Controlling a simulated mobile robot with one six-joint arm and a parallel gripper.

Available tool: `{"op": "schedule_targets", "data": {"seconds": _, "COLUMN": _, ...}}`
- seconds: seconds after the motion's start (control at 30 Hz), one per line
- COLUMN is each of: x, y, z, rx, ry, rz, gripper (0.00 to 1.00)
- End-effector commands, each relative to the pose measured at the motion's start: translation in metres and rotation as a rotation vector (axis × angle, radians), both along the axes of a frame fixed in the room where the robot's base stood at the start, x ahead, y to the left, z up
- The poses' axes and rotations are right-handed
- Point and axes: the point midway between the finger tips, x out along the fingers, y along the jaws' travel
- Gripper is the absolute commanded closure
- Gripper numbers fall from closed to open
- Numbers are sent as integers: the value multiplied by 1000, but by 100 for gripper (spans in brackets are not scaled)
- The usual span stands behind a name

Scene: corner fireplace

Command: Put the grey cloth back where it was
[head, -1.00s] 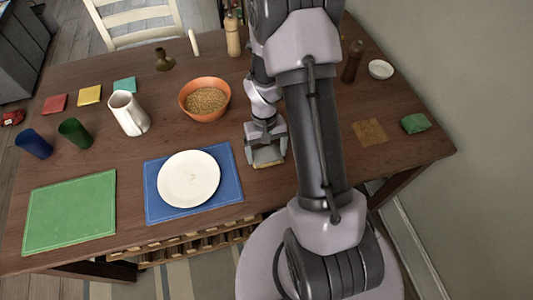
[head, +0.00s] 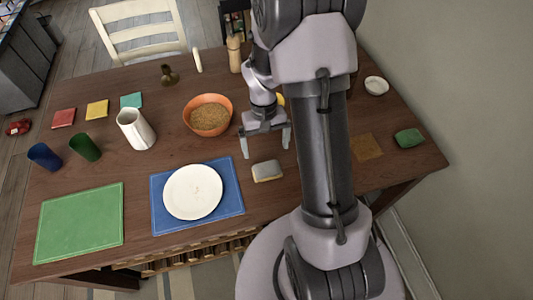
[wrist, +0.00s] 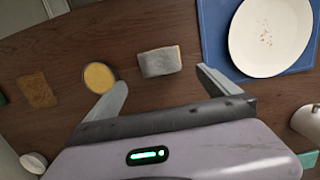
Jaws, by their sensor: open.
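The grey cloth (head: 267,171) looks like a small thick folded pad, grey on top with a paler yellowish side. It lies flat on the table just right of the blue placemat (head: 237,205). It also shows in the wrist view (wrist: 160,62). My gripper (head: 266,142) is open and empty, behind the cloth in the head view and apart from it. In the wrist view the cloth lies beyond the gap between my fingertips (wrist: 162,80).
A white plate (head: 193,192) with brown specks lies on the blue placemat. An orange bowl (head: 209,117) stands left of my gripper. A round yellow-topped thing (wrist: 99,77) is near my finger. A brown patch (head: 367,147) and green cloth (head: 409,138) lie at right.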

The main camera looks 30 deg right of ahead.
Motion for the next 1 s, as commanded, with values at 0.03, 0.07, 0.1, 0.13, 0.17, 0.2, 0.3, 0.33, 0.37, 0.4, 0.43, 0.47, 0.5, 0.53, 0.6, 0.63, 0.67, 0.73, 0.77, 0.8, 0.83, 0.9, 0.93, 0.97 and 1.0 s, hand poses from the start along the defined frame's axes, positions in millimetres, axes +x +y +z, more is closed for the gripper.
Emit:
{"op": "schedule_targets", "data": {"seconds": 0.03, "x": 1, "y": 0, "z": 10, "rx": 0, "ry": -1, "rz": -1, "gripper": 0}}
{"op": "schedule_targets", "data": {"seconds": 0.07, "x": 2, "y": -1, "z": 12, "rx": 0, "ry": -1, "rz": -1, "gripper": 0}}
{"op": "schedule_targets", "data": {"seconds": 0.1, "x": 2, "y": 0, "z": 16, "rx": 0, "ry": -2, "rz": -1, "gripper": 0}}
{"op": "schedule_targets", "data": {"seconds": 0.13, "x": 3, "y": 1, "z": 21, "rx": -2, "ry": -9, "rz": -2, "gripper": 0}}
{"op": "schedule_targets", "data": {"seconds": 0.17, "x": 4, "y": 4, "z": 30, "rx": -3, "ry": -21, "rz": -5, "gripper": 0}}
{"op": "schedule_targets", "data": {"seconds": 0.2, "x": 5, "y": 9, "z": 46, "rx": -8, "ry": -46, "rz": -10, "gripper": 0}}
{"op": "schedule_targets", "data": {"seconds": 0.3, "x": 0, "y": 37, "z": 112, "rx": -16, "ry": -164, "rz": -36, "gripper": 0}}
{"op": "schedule_targets", "data": {"seconds": 0.33, "x": -5, "y": 48, "z": 134, "rx": -15, "ry": -208, "rz": -45, "gripper": 0}}
{"op": "schedule_targets", "data": {"seconds": 0.37, "x": -13, "y": 60, "z": 156, "rx": -9, "ry": -252, "rz": -55, "gripper": 0}}
{"op": "schedule_targets", "data": {"seconds": 0.4, "x": -26, "y": 75, "z": 182, "rx": 1, "ry": -312, "rz": -67, "gripper": 0}}
{"op": "schedule_targets", "data": {"seconds": 0.43, "x": -37, "y": 86, "z": 199, "rx": 12, "ry": -355, "rz": -78, "gripper": 0}}
{"op": "schedule_targets", "data": {"seconds": 0.47, "x": -49, "y": 97, "z": 214, "rx": 25, "ry": -397, "rz": -85, "gripper": 0}}
{"op": "schedule_targets", "data": {"seconds": 0.5, "x": -65, "y": 110, "z": 230, "rx": 45, "ry": -451, "rz": -95, "gripper": 0}}
{"op": "schedule_targets", "data": {"seconds": 0.53, "x": -76, "y": 118, "z": 240, "rx": 61, "ry": -485, "rz": -102, "gripper": 0}}
{"op": "schedule_targets", "data": {"seconds": 0.6, "x": -100, "y": 134, "z": 255, "rx": 96, "ry": -554, "rz": -113, "gripper": 0}}
{"op": "schedule_targets", "data": {"seconds": 0.63, "x": -108, "y": 139, "z": 259, "rx": 111, "ry": -576, "rz": -118, "gripper": 0}}
{"op": "schedule_targets", "data": {"seconds": 0.67, "x": -114, "y": 143, "z": 262, "rx": 122, "ry": -595, "rz": -120, "gripper": 0}}
{"op": "schedule_targets", "data": {"seconds": 0.73, "x": -124, "y": 149, "z": 266, "rx": 141, "ry": -624, "rz": -123, "gripper": 0}}
{"op": "schedule_targets", "data": {"seconds": 0.77, "x": -127, "y": 150, "z": 267, "rx": 146, "ry": -631, "rz": -125, "gripper": 0}}
{"op": "schedule_targets", "data": {"seconds": 0.8, "x": -129, "y": 151, "z": 267, "rx": 150, "ry": -634, "rz": -127, "gripper": 0}}
{"op": "schedule_targets", "data": {"seconds": 0.83, "x": -129, "y": 151, "z": 267, "rx": 151, "ry": -635, "rz": -128, "gripper": 0}}
{"op": "schedule_targets", "data": {"seconds": 0.9, "x": -129, "y": 151, "z": 267, "rx": 151, "ry": -635, "rz": -128, "gripper": 0}}
{"op": "schedule_targets", "data": {"seconds": 0.93, "x": -129, "y": 151, "z": 267, "rx": 151, "ry": -635, "rz": -128, "gripper": 0}}
{"op": "schedule_targets", "data": {"seconds": 0.97, "x": -129, "y": 151, "z": 267, "rx": 151, "ry": -635, "rz": -128, "gripper": 0}}
{"op": "schedule_targets", "data": {"seconds": 1.0, "x": -129, "y": 151, "z": 267, "rx": 150, "ry": -636, "rz": -128, "gripper": 0}}
